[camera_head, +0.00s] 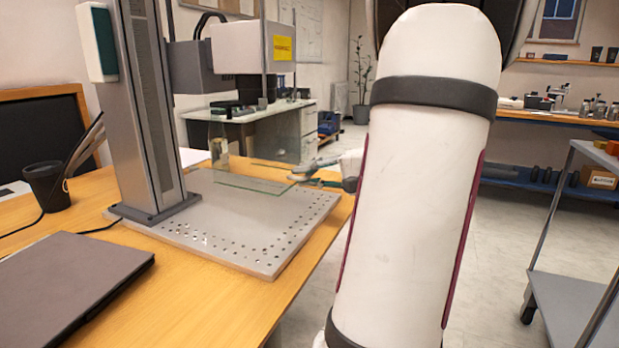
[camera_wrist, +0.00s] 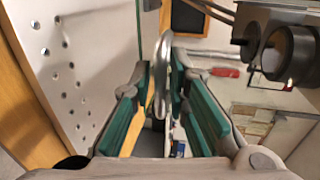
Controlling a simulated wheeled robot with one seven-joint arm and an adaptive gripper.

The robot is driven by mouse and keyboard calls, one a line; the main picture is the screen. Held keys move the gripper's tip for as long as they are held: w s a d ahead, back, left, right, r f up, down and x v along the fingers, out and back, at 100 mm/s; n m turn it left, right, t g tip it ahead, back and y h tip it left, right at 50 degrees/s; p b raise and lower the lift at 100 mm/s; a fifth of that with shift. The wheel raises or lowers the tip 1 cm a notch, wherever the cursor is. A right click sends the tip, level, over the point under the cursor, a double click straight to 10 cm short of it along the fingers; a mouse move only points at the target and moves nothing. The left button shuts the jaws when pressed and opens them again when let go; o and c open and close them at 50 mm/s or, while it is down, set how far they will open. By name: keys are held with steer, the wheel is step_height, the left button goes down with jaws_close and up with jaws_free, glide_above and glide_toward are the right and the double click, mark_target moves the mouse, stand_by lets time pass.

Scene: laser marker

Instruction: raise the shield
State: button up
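The shield (camera_head: 250,184) is a clear, see-through guard under the laser head, with a greenish lower edge low over the perforated metal base plate (camera_head: 225,236). My gripper (camera_head: 296,172) is at the shield's right side in the head view, partly hidden behind my arm. In the wrist view, my gripper (camera_wrist: 164,75) has its two green-padded fingers apart. A shiny curved bar, which looks like a handle of the shield (camera_wrist: 162,50), lies between the fingertips. I cannot tell whether either finger touches it.
The marker's grey column (camera_head: 150,100) stands on the plate, with the white laser head (camera_head: 238,47) above the shield. A laptop (camera_head: 70,285) and a black cup (camera_head: 46,186) are on the wooden table (camera_head: 190,310). A grey cart (camera_head: 565,300) stands at the right.

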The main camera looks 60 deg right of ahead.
mark_target(294, 103)
jaws_close()
steer(key=shift+r, duration=0.15)
step_height(294, 103, up, 15)
steer(key=p, duration=0.9)
steer(key=shift+r, duration=0.15)
jaws_free()
steer(key=shift+s, duration=0.15)
steer(key=a+v, duration=0.1)
steer(key=v, duration=1)
steer(key=shift+s+d, duration=0.4)
steer(key=shift+d, duration=0.05)
steer(key=shift+r, duration=0.15)
